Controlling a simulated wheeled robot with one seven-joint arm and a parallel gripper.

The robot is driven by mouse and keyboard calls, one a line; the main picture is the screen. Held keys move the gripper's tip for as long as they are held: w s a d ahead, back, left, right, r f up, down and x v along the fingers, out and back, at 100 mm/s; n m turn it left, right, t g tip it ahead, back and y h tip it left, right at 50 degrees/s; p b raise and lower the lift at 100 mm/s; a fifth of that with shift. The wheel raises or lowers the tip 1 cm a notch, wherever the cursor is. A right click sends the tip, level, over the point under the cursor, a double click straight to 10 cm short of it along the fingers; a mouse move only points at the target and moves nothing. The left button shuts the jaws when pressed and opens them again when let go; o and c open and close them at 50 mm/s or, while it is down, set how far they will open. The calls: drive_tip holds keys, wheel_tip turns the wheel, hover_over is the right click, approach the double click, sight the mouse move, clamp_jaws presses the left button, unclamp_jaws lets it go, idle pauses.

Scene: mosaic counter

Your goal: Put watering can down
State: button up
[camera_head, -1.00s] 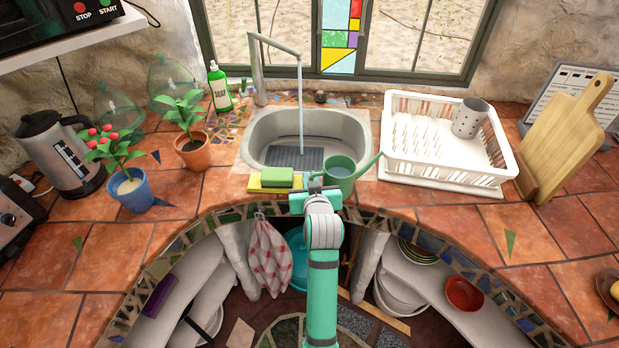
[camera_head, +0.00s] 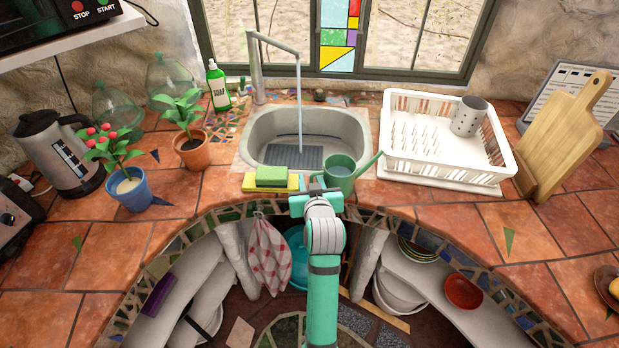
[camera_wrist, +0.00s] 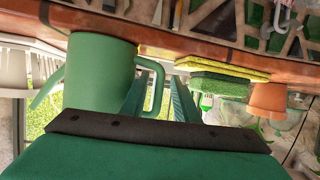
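The green watering can (camera_head: 341,174) stands upright on the counter at the front edge of the sink, its spout pointing right. Its inside looks filled with water. In the wrist view the can (camera_wrist: 100,75) appears upside down, with its handle at its right side. My gripper (camera_head: 316,187) is at the can's left, handle side. In the wrist view my gripper (camera_wrist: 160,98) has its two fingers apart, one on each side of the handle, with gaps visible.
A green and yellow sponge stack (camera_head: 272,179) lies just left of my gripper. Behind is the sink (camera_head: 262,135) with water running from the tap (camera_head: 299,95). A white dish rack (camera_head: 440,168) stands to the right. Open tiled counter lies front right.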

drive_tip(key=v, duration=1)
drive_tip(key=s+f+m+h, duration=0.2)
drive_tip(key=s+f+m, duration=0.1)
drive_tip(key=s+f, duration=1.15)
drive_tip(key=s+d+r+t, duration=0.1)
drive_tip(key=s, duration=1)
drive_tip(key=s+d+r+t, duration=0.1)
drive_tip(key=s, duration=1.1)
drive_tip(key=shift+s+r+n+h, duration=0.25)
drive_tip(key=shift+r+n+h, duration=0.05)
drive_tip(key=shift+r+n, duration=0.1)
drive_tip(key=shift+c, duration=1)
